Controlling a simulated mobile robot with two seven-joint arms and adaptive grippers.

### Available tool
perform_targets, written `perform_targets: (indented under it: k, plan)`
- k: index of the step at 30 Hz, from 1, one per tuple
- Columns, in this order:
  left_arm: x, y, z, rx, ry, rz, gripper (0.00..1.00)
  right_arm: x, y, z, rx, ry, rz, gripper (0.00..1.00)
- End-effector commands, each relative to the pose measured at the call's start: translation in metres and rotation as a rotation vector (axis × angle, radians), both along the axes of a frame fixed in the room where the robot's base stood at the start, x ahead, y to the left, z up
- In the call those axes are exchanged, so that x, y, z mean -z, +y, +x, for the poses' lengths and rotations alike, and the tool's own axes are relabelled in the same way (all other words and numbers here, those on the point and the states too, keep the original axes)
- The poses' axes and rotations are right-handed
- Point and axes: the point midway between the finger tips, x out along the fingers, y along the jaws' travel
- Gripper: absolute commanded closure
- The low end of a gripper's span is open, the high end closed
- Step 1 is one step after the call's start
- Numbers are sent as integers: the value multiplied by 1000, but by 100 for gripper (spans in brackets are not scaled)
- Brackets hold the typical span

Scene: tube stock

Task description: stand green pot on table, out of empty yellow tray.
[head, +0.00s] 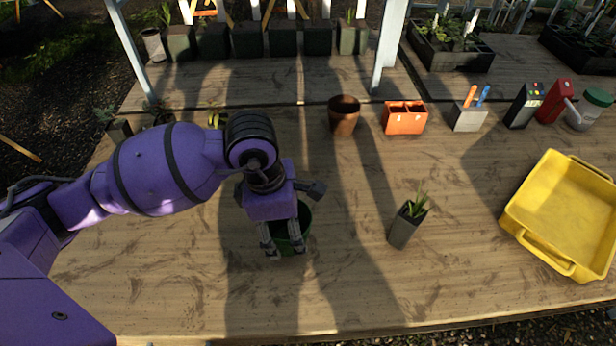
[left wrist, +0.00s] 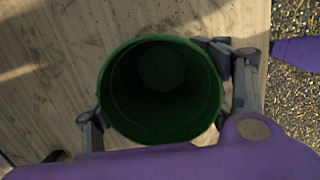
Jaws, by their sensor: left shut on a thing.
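The green pot (head: 295,237) is at the middle left of the wooden table (head: 340,270), mostly hidden behind my left gripper. My left gripper (head: 285,252) points down and is shut on the green pot. In the left wrist view the pot (left wrist: 160,95) shows its round open mouth and empty inside, with the gripper's fingers (left wrist: 165,115) on both sides of it. I cannot tell whether the pot's base touches the table. The yellow tray (head: 565,205) is empty and lies at the right of the table. My right gripper is not in view.
A dark square pot with a plant (head: 405,228) stands between my gripper and the tray. A brown pot (head: 343,115), an orange box (head: 404,118), a grey tool holder (head: 468,116) and a green-lidded jug (head: 590,108) stand farther back. The table's front middle is clear.

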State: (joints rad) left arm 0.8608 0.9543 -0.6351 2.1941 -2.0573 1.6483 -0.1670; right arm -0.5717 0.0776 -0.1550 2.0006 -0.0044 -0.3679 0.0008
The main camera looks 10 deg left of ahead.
Motion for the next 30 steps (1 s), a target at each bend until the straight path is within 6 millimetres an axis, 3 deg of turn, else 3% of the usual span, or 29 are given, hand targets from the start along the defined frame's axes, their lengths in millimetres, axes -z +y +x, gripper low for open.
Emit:
perform_targets:
  k: [6,17,18,22,30]
  plan:
    - [31,1,0,-2,2,0,57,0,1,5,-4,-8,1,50]
    - [36,2,0,-1,0,1,57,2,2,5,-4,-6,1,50]
    - [37,2,0,-1,0,1,30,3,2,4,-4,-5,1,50]
    - [35,1,0,-1,-1,1,13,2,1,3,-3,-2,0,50]
    - [35,1,0,-1,-1,1,10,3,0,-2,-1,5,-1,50]
